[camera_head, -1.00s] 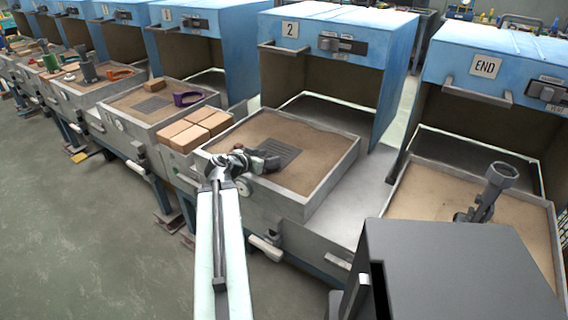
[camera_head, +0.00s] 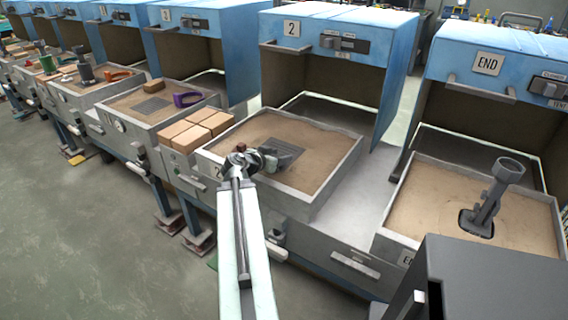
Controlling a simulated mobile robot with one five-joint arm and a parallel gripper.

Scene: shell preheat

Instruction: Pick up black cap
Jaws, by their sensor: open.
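My gripper (camera_head: 268,158) is over the front left of the sand tray (camera_head: 322,196) of station 2, at the end of my white arm. It is small and dark here, and its jaws are open. I see nothing clearly held in it. I cannot make out a thing that is surely the black cap. A dark grey upright piece with a round cup-like top (camera_head: 509,171) stands in the END station's tray (camera_head: 415,228), well to the right of my gripper. Whether this is the cap or bears it, I cannot tell.
Tan blocks (camera_head: 187,134) sit left of tray 2. A purple curved piece (camera_head: 187,98) lies in the tray further left. Blue hoods (camera_head: 345,25) rise behind the trays. A dark box (camera_head: 490,280) blocks the lower right. The grey floor at left is clear.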

